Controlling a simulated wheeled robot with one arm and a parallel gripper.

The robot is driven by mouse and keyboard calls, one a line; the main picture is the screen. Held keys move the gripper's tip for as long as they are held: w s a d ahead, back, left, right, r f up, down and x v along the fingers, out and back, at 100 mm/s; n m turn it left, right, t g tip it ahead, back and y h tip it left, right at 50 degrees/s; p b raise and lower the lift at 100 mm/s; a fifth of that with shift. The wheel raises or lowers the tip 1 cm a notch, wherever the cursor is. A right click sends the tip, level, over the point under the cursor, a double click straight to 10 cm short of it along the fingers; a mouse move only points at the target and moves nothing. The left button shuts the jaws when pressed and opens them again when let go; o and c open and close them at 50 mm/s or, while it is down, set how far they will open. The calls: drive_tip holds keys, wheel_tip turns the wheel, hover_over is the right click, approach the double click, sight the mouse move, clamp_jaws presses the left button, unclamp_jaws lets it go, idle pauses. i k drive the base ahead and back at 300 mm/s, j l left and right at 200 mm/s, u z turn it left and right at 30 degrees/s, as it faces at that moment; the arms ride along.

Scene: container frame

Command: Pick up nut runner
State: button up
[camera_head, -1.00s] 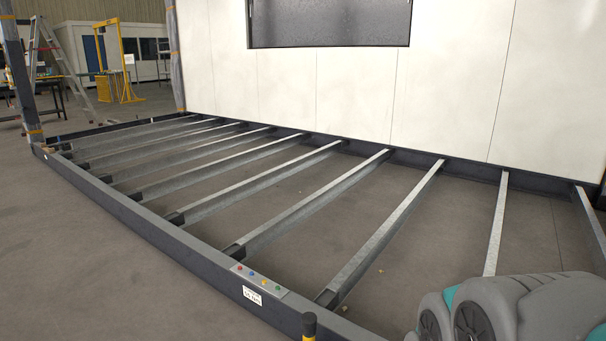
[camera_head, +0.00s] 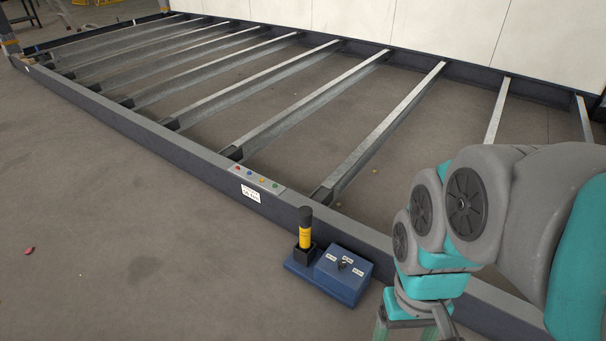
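A tool with a black top and a yellow band (camera_head: 305,228) stands upright in a small black holder on a blue base. I take it to be the nut runner. The base is on the floor against the near side of the dark steel frame. My arm is at the right of the view, and the top of my gripper (camera_head: 412,333) shows at the bottom edge, right of the blue box and apart from the tool. Its fingertips are cut off, so its opening is hidden.
A blue box (camera_head: 343,275) with labels and a knob sits right of the tool. The steel frame (camera_head: 150,132) with cross beams lies behind. A plate with coloured buttons (camera_head: 257,179) is on its near rail. The floor at left is mostly clear.

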sight(305, 213)
drive_tip(key=u, duration=0.4)
drive_tip(key=k+u, duration=0.15)
drive_tip(key=u, duration=0.3)
drive_tip(key=k+u, duration=0.1)
drive_tip(key=u, duration=0.3)
drive_tip(key=k+u, duration=0.1)
drive_tip(key=u, duration=0.3)
